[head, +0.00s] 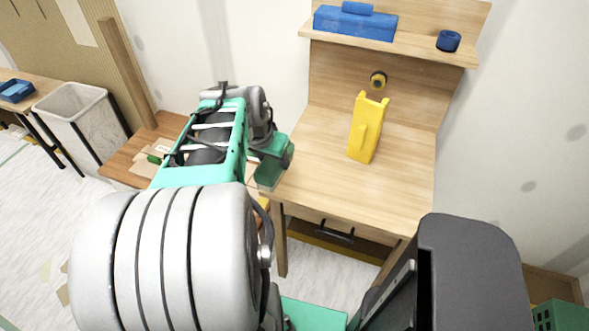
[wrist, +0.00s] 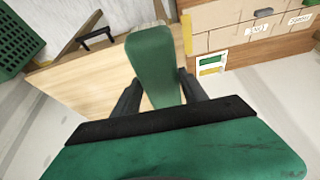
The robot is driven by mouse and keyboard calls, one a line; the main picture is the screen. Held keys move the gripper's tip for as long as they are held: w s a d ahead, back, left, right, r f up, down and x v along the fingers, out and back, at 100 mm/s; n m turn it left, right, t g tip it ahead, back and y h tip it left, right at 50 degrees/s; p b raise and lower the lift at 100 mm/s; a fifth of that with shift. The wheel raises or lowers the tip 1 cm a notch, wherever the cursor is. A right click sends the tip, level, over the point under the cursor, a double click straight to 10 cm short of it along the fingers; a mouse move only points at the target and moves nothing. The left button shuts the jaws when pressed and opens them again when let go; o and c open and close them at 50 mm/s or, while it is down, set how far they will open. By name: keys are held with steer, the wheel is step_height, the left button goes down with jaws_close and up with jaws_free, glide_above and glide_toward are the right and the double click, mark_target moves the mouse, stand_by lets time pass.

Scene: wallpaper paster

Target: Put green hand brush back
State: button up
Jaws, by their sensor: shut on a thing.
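The green hand brush (wrist: 152,58) shows in the wrist view as a long green block with rounded corners, with a pale strip along its far end. My gripper (wrist: 159,80) is shut on it, with one dark finger on each side. The brush stands out beyond the fingertips. Its bristles cannot be made out clearly. In the head view my arm hides the fingertips, and I cannot tell the brush apart there. A card with a green and a yellow shape (wrist: 211,65) is on the front of a wooden storage unit in the wrist view.
A wooden desk (head: 310,160) bears an upright yellow object (head: 367,130). Its shelf (head: 410,48) holds a blue box (head: 352,24) and a blue roll (head: 448,41). A grey bin (head: 75,108) stands left. A green crate (head: 558,316) is at lower right.

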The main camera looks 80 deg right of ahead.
steer(key=d+f+p, duration=0.1)
steer(key=d+f, duration=0.3)
steer(key=s+d+f+p, duration=0.1)
steer(key=d+f, duration=0.3)
steer(key=d, duration=0.1)
steer(key=s+d+f+p, duration=0.1)
steer(key=d+f, duration=0.3)
steer(key=d, duration=0.1)
steer(key=shift+s, duration=0.2)
steer(key=shift+f, duration=0.25)
jaws_close()
steer(key=o, duration=1.5)
jaws_free()
steer(key=shift+a, duration=0.1)
steer(key=shift+o, duration=0.2)
steer(key=shift+f, duration=0.1)
